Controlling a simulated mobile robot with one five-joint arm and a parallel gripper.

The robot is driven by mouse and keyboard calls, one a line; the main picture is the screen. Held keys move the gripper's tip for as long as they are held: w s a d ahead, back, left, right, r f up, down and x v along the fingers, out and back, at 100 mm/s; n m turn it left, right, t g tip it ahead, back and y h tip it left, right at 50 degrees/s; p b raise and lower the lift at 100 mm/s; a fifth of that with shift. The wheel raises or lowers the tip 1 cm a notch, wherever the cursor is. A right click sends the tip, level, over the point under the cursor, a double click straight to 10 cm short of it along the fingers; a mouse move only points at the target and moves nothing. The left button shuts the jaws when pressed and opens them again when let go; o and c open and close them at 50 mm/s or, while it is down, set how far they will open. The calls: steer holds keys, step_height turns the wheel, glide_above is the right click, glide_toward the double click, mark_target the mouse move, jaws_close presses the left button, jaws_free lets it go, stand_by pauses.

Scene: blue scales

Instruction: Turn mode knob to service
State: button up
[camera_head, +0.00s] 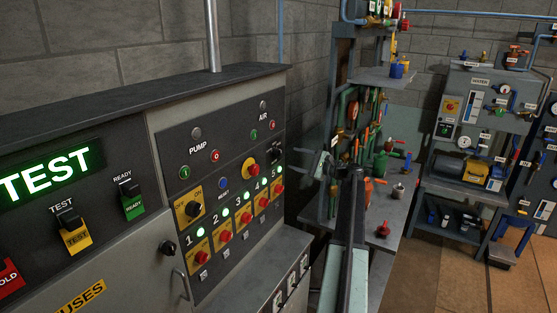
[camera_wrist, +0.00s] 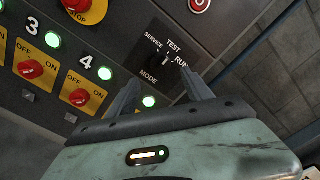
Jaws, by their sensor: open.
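The dark mode knob (camera_wrist: 164,58) sits on a black plate marked SERVICE at left, TEST at top, RUN at right and MODE below in the wrist view. Its exact pointing is hard to tell. In the head view the knob (camera_head: 277,153) is small, at the panel's right side. My gripper (camera_wrist: 162,78) is open and empty, its two fingers spread toward the plate, with the knob showing between and beyond their tips. In the head view my gripper (camera_head: 321,164) is right of the knob, apart from the panel. A display (camera_head: 45,172) reads TEST in green.
A yellow-backed red stop button (camera_head: 250,168) is left of the knob. Numbered red switches (camera_head: 277,188) with green lamps are below it. A grey ledge (camera_head: 245,270) juts out under the panel. A workbench with valves and bottles (camera_head: 385,195) stands behind my arm.

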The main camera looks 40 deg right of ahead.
mark_target(278, 154)
steer(key=x, duration=0.7)
steer(key=shift+w+a+r, duration=0.15)
steer(key=shift+w, duration=0.2)
steer(key=shift+s, duration=0.1)
jaws_close()
